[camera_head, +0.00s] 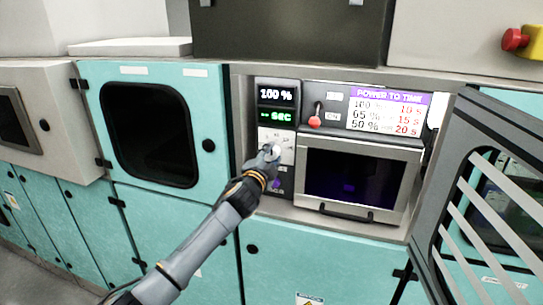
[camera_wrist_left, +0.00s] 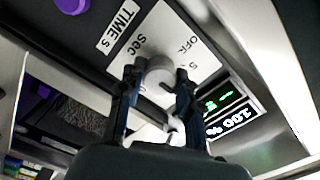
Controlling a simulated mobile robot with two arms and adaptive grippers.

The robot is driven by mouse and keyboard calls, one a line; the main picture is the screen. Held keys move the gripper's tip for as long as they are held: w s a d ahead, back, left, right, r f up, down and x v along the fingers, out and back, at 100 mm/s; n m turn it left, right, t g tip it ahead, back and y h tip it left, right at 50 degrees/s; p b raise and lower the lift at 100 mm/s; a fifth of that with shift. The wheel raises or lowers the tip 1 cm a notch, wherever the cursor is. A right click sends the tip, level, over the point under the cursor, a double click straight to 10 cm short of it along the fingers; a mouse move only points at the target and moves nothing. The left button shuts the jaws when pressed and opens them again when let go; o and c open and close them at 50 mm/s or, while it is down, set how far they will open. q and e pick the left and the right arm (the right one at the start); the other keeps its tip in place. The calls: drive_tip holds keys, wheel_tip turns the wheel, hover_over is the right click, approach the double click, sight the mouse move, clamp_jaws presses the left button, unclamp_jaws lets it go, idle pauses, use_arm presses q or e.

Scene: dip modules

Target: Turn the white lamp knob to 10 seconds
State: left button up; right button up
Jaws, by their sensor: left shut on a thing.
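In the head view my left gripper (camera_head: 268,155) reaches the dial plate (camera_head: 284,140) and hides most of the knob. The display (camera_head: 276,106) above reads "100 %" and "-- SEC". My right gripper is not in view.
A chart (camera_head: 388,112) pairs 100 % with 10 s. A red-tipped lever (camera_head: 315,121) stands right of the display. A purple knob (camera_head: 276,184) is below the dial. A dark-windowed chamber (camera_head: 350,178) with a handle is to the right, beside an open striped door (camera_head: 490,200).

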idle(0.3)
use_arm(q)
drive_tip(key=o, duration=1.1)
drive_tip(key=shift+o, duration=0.2)
drive_tip(key=shift+s, duration=0.1)
drive_tip(key=v, duration=1.2)
